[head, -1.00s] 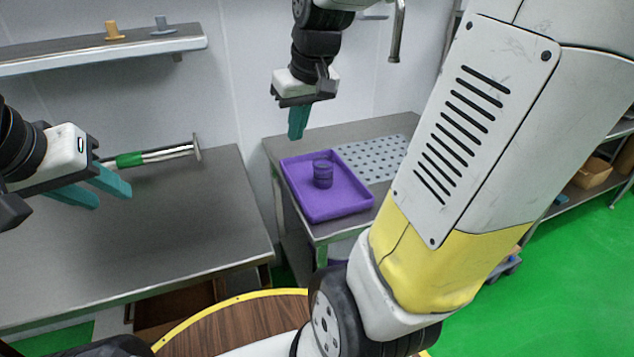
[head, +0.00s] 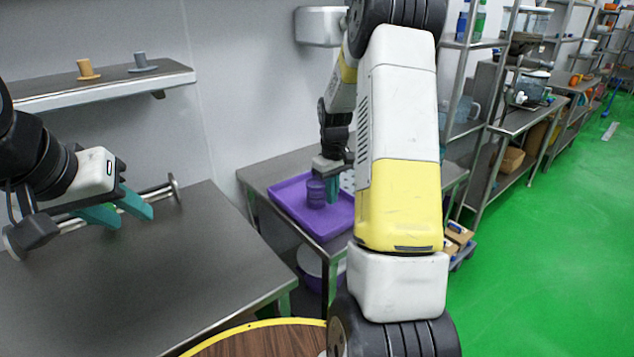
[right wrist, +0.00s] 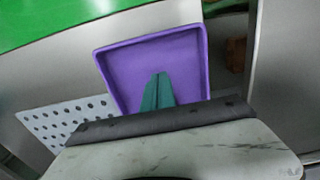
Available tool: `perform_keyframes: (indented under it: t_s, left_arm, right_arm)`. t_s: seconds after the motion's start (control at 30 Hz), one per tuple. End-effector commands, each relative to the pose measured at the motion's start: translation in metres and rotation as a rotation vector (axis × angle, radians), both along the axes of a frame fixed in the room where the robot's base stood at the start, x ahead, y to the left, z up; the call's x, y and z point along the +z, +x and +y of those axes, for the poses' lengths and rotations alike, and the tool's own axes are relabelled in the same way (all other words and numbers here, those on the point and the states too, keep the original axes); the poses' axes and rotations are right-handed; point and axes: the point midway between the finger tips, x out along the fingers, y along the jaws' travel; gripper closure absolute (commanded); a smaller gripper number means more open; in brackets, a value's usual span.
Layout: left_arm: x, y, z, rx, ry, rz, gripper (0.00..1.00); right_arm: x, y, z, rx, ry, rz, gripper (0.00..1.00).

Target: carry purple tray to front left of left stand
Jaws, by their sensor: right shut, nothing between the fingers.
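The purple tray (head: 288,222) lies flat on a metal table right of centre in the head view. It also shows in the right wrist view (right wrist: 120,73). A dark purple cup (head: 316,193) stands upright in it; I cannot see the cup in the right wrist view. My right gripper (head: 333,196) is shut and empty, its teal fingers pointing down over the tray just right of the cup. Its closed fingertips (right wrist: 160,76) overlap the tray in the wrist view. I cannot tell whether they touch it. My left gripper (head: 128,216) is open and empty above the left metal table.
The left table (head: 190,275) is mostly bare, with a metal bar (head: 162,194) behind my left gripper. A wall shelf (head: 110,87) holds an orange and a grey piece. A perforated plate (right wrist: 65,118) lies beside the tray. My right arm hides part of the table.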

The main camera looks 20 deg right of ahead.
Motion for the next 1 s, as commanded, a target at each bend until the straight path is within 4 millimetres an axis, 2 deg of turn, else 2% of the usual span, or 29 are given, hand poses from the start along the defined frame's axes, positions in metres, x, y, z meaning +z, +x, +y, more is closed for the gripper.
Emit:
perform_keyframes:
  t_s: [0.1,0.27,0.4,0.5,1.0]
  left_arm:
    - [0.000,0.000,0.000,0.000,0.000,0.000,0.64]
    - [0.000,0.000,0.000,0.000,0.000,0.000,0.64]
    - [0.000,0.000,0.000,0.000,0.000,0.000,0.64]
    - [0.000,0.000,0.000,0.000,0.000,0.000,0.64]
    - [0.000,0.000,0.000,0.000,0.000,0.000,0.64]
  right_arm:
    - [-0.028,-0.001,0.000,0.000,0.000,0.005,1.00]
    - [-0.060,-0.001,0.000,0.000,0.000,0.003,1.00]
    - [-0.055,-0.023,-0.009,-0.002,-0.001,-0.001,1.00]
    - [-0.056,-0.032,-0.012,-0.002,0.000,0.000,1.00]
    - [-0.055,-0.040,-0.014,-0.001,0.000,-0.001,1.00]
